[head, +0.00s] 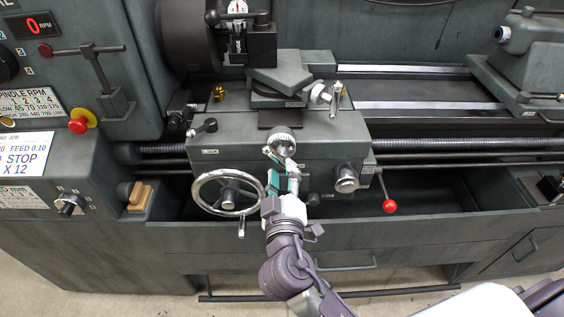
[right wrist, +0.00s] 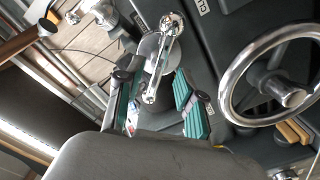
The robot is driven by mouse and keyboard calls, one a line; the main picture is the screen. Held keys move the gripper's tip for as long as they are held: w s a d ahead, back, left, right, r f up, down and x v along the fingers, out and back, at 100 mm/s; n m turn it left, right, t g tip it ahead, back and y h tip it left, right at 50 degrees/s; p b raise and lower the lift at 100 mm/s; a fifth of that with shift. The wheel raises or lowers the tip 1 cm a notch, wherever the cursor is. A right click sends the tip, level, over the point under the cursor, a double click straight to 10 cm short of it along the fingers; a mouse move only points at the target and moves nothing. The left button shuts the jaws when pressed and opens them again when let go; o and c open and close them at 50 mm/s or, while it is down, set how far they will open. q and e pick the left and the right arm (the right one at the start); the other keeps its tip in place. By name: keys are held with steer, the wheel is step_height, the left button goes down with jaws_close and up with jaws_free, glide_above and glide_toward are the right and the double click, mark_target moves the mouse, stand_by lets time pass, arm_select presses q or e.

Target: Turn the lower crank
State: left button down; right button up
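The lower crank (head: 281,141) is a shiny metal dial and ball handle on the front of the grey carriage. In the right wrist view the crank's arm (right wrist: 163,57) runs from a large ball at the top down to a smaller knob end. My right gripper (head: 283,174) reaches up from below at the crank. Its teal-padded fingers also show in the right wrist view (right wrist: 153,88), apart, with the crank's lower end between them. I cannot tell whether either finger touches it. My left gripper is not in view.
The large handwheel (head: 228,193) stands close left of my right gripper. A smaller knob (head: 346,179) and a red-ball lever (head: 389,206) are to the right. The upper crank (head: 331,98) sits above on the slide. The chip tray's front edge (head: 400,228) runs below.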

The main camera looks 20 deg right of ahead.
steer(key=v, duration=0.8)
step_height(320, 180, down, 17)
steer(key=w+a+n+g+y, duration=0.1)
steer(key=a+n+g+y, duration=0.2)
steer(key=g, duration=0.1)
steer(key=s+d+f+g+y+p, duration=0.1)
steer(key=s+f+g, duration=0.1)
steer(key=f, duration=0.7)
steer(key=s+d+f+g, duration=0.1)
steer(key=s+f+g, duration=0.15)
steer(key=f, duration=0.75)
steer(key=s+d+f+m+g+y+p, duration=0.1)
steer(key=s+d+f+g, duration=0.4)
steer(key=s+f, duration=0.8)
steer(key=s+d+f+m+g, duration=0.1)
steer(key=s+d+f, duration=0.3)
steer(key=s, duration=0.4)
steer(key=s+d+f+m+g, duration=0.2)
steer(key=s+d+f+m, duration=0.1)
steer(key=s, duration=0.5)
steer(key=shift+d+f+m+p, duration=0.3)
steer(key=shift+d+f+p, duration=0.1)
steer(key=shift+f, duration=0.4)
steer(key=shift+s+a, duration=0.1)
